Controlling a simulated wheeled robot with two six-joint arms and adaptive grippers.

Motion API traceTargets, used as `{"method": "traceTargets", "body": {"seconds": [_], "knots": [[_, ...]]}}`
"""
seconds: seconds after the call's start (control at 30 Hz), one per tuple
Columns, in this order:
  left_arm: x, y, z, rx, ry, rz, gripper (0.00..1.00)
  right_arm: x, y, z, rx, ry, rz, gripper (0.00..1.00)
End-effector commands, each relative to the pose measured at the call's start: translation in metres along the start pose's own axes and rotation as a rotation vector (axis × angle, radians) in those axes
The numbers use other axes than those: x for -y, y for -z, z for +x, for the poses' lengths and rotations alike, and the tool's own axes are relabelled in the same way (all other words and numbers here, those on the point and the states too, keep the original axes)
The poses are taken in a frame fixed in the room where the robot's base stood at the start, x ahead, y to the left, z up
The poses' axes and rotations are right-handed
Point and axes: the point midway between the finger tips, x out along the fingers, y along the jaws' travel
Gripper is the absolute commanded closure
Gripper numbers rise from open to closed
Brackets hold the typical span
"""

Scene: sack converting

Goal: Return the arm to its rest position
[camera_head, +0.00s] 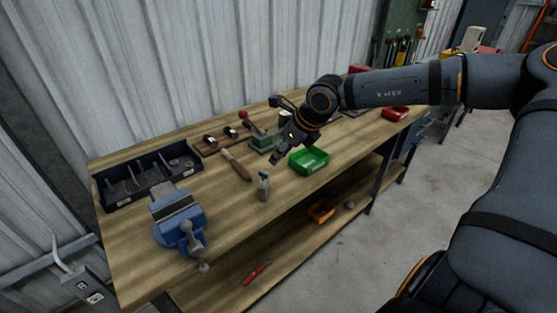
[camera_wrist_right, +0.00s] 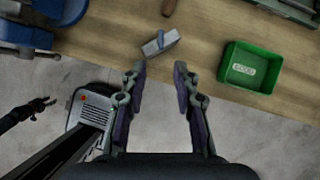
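My right arm reaches in from the right in the head view, over the workbench (camera_head: 130,245).
A blue vise (camera_head: 180,220) stands at the bench's near left, with a black tool tray (camera_head: 145,177) behind it. A brush (camera_head: 237,165) and a red bin (camera_head: 396,113) are also on top. An orange bin (camera_head: 321,211) is on the lower shelf. The floor in front is clear.

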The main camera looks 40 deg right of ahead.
Motion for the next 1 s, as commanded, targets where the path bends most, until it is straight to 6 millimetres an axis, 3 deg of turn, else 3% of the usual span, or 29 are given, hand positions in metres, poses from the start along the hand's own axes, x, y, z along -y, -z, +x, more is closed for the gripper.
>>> {"method": "traceTargets", "body": {"seconds": [0.4,0.63,0.7,0.77,0.9,1.0], "knots": [[0.001,0.021,-0.003,-0.029,0.001,-0.001,0.6,0.001,-0.002,-0.005,-0.001,0.0,0.0,0.7],[0.001,0.018,-0.003,-0.025,0.001,-0.001,0.6,0.0,-0.002,-0.004,0.004,-0.007,0.004,0.7],[0.001,0.016,-0.003,-0.023,0.001,-0.001,0.6,-0.011,-0.004,0.004,0.04,-0.059,0.034,0.7],[0.001,0.014,-0.002,-0.02,0.001,-0.001,0.6,-0.031,-0.009,0.015,0.112,-0.156,0.101,0.7],[0.001,0.012,-0.002,-0.016,0.001,-0.001,0.6,-0.087,-0.039,0.03,0.421,-0.493,0.452,0.7],[0.001,0.011,-0.003,-0.015,0.001,-0.001,0.6,-0.092,-0.059,0.024,0.661,-0.677,0.831,0.7]]}}
